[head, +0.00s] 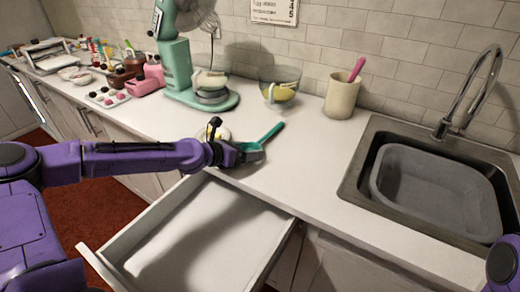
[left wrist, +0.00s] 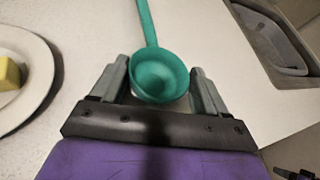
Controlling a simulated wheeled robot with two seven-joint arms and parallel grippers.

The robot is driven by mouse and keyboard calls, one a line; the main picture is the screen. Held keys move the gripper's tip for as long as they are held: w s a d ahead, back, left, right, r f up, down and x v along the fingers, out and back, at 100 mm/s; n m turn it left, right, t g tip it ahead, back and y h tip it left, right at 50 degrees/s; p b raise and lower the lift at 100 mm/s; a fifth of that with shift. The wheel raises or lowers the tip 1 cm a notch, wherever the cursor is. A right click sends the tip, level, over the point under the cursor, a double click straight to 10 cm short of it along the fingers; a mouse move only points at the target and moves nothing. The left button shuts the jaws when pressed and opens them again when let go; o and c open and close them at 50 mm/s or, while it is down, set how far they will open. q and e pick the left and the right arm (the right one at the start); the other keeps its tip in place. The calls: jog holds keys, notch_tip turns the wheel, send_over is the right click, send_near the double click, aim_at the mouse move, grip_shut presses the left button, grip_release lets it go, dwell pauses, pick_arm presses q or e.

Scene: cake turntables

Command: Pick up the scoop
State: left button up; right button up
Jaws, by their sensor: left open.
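The scoop (head: 268,134) is teal-green and lies on the white counter, its handle pointing up and right in the head view. In the left wrist view the scoop's round bowl (left wrist: 160,74) sits between the fingers, and its handle runs away from me. My left gripper (head: 250,152) is at the bowl end of the scoop and partly hides it. In the left wrist view my left gripper (left wrist: 160,85) is open, with a finger on each side of the bowl. I cannot tell whether a finger touches it. My right gripper is not in view.
A plate (left wrist: 42,82) with a yellow piece stands left of the scoop. An open drawer (head: 190,245) juts out below the counter. Behind are a mint stand mixer (head: 178,65), a glass bowl (head: 268,78) and a utensil crock (head: 341,96). A sink (head: 362,165) is at the right.

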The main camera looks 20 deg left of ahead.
pick_arm(q)
jog(key=shift+r, duration=0.1)
jog(key=c, duration=0.7)
